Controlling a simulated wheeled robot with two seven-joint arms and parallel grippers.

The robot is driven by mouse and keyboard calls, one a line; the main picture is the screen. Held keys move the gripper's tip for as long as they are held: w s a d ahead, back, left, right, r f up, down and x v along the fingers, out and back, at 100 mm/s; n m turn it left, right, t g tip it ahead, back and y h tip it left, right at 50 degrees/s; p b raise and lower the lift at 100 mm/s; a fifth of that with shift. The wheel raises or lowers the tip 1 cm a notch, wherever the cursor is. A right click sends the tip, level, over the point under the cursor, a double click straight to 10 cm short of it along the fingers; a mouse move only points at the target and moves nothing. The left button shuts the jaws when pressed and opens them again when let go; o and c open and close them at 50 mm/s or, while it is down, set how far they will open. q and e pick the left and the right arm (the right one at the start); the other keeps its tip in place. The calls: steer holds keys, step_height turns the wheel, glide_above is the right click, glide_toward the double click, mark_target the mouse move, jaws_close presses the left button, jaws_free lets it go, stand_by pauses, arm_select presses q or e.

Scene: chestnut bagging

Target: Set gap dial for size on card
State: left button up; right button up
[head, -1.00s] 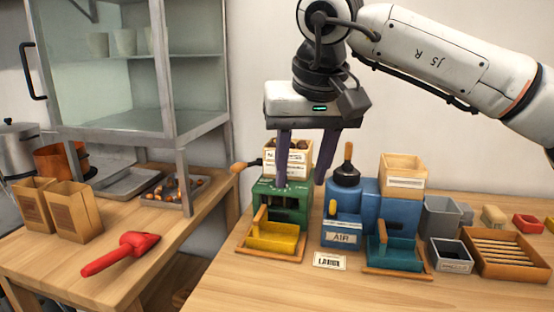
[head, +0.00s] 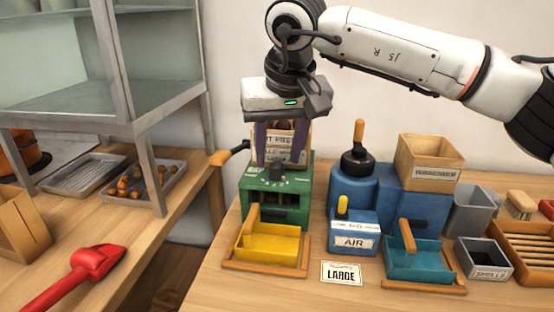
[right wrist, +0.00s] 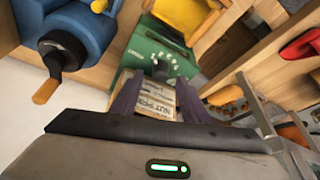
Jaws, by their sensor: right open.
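The green machine (head: 290,202) stands on the table with a black gap dial (head: 277,171) on its top, ringed by pale marks. The dial also shows in the right wrist view (right wrist: 160,70). The card (head: 341,274) lies flat in front of the machines and reads LARGE. My right gripper (head: 281,160) is open, pointing down just above and behind the dial. In the right wrist view its fingers (right wrist: 156,88) stand either side of the labelled wooden box, with the dial just past the tips. Contact with the dial cannot be told. My left gripper is not in view.
A yellow tray (head: 268,243) sits in front of the green machine. The blue AIR machine (head: 352,232), with a black-and-orange crank (head: 359,150), stands to the right beside a teal tray (head: 415,262). A red scoop (head: 85,270) lies on the left bench.

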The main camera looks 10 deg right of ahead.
mark_target(276, 170)
steer(key=shift+x, duration=0.95)
steer(key=shift+w+f, duration=0.1)
steer(key=shift+f, duration=0.05)
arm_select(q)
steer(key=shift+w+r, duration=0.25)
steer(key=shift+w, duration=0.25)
arm_select(e)
steer(key=c, duration=1.1)
steer(key=shift+o, duration=0.4)
